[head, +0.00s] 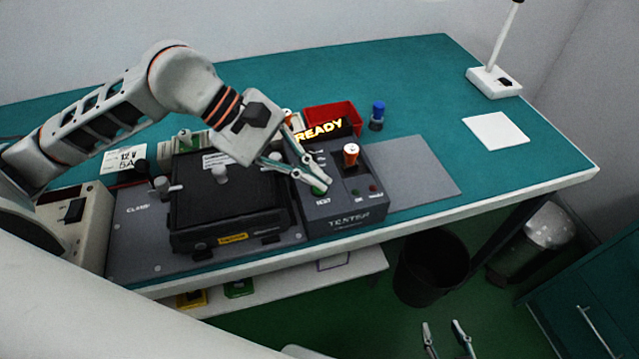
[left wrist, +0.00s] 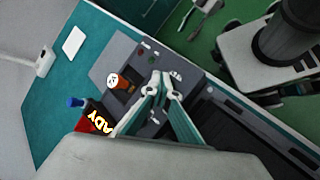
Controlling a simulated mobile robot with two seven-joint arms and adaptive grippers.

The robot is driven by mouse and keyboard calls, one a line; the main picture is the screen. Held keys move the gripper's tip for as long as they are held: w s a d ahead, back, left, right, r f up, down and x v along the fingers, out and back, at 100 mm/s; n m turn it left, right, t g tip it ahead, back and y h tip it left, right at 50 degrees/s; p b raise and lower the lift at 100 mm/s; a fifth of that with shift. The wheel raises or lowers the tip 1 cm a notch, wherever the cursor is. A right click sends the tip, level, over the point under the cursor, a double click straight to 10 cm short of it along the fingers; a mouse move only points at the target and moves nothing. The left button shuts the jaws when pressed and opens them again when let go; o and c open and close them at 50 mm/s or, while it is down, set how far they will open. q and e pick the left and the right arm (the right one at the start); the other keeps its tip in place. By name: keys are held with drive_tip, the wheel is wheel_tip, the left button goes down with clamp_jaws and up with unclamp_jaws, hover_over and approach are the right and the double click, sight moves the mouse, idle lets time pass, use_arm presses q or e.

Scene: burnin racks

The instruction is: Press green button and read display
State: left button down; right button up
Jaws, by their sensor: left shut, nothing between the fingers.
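The grey tester box (head: 345,213) stands on the bench, with "TESTER" on its front. Its display (head: 319,131) glows "READY"; part of it also shows in the left wrist view (left wrist: 101,122). The green button (head: 318,191) is on the top panel, above a "TEST" label and partly hidden by a fingertip. My left gripper (head: 322,182) is shut and empty, its tips right at the button. I cannot tell whether they touch it. In the left wrist view the fingers (left wrist: 165,80) point at the panel and hide the button. My right gripper (head: 447,325) is open and empty, low over the floor.
An orange-and-white cylinder (head: 351,155) stands in the tester. A black lidded fixture (head: 225,202) is to its left. Behind are a red bin (head: 333,112) and a blue-topped piece (head: 378,110). A grey mat (head: 413,170) lies clear at right. A black bin (head: 432,268) stands below.

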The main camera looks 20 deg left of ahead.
sight(315, 188)
use_arm(q)
drive_tip(key=shift+f, duration=0.15)
idle(0.6)
drive_tip(key=shift+r, duration=0.85)
drive_tip(key=shift+r+p, duration=1.3)
drive_tip(key=shift+r, duration=1.25)
drive_tip(key=shift+s+f, duration=0.1)
